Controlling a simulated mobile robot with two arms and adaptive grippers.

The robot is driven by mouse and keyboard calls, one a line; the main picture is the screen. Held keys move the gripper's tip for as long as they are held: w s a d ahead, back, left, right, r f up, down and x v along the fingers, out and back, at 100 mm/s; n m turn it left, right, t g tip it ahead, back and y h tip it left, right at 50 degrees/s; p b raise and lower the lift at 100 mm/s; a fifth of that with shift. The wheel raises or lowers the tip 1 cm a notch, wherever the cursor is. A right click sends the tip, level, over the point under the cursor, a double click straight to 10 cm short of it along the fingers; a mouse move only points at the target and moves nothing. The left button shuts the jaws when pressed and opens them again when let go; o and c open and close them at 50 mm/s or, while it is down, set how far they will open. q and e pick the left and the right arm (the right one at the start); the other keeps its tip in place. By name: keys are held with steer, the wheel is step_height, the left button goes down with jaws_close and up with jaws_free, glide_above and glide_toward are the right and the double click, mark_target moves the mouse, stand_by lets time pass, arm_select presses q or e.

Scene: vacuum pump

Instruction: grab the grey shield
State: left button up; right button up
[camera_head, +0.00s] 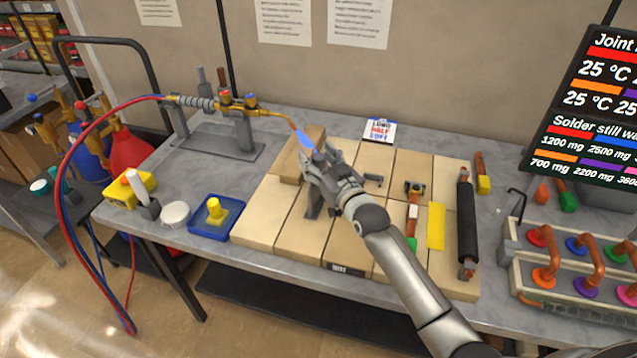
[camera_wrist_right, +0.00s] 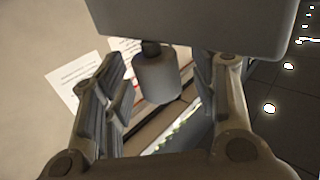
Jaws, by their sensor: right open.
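My right gripper (camera_head: 316,166) is above the brick-topped area of the bench, close to the blue torch flame (camera_head: 305,139). It is open; in the right wrist view its fingers (camera_wrist_right: 165,105) stand apart on either side. A dark grey upright plate (camera_head: 314,206) shows just below the gripper on the bricks; it may be the grey shield, but the hand partly hides it. A grey cylinder (camera_wrist_right: 156,80) shows between the fingers in the right wrist view; I cannot tell what it belongs to. My left gripper is not in view.
The torch (camera_head: 225,103) sits on a grey stand (camera_head: 215,140) at the back left. A blue tray (camera_head: 215,228) and a yellow block (camera_head: 130,190) lie at the left. A black roller (camera_head: 465,220) and a rack of copper pipes (camera_head: 545,275) are at the right.

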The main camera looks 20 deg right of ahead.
steer(key=shift+c, duration=0.4)
jaws_close()
steer(key=shift+r, duration=0.1)
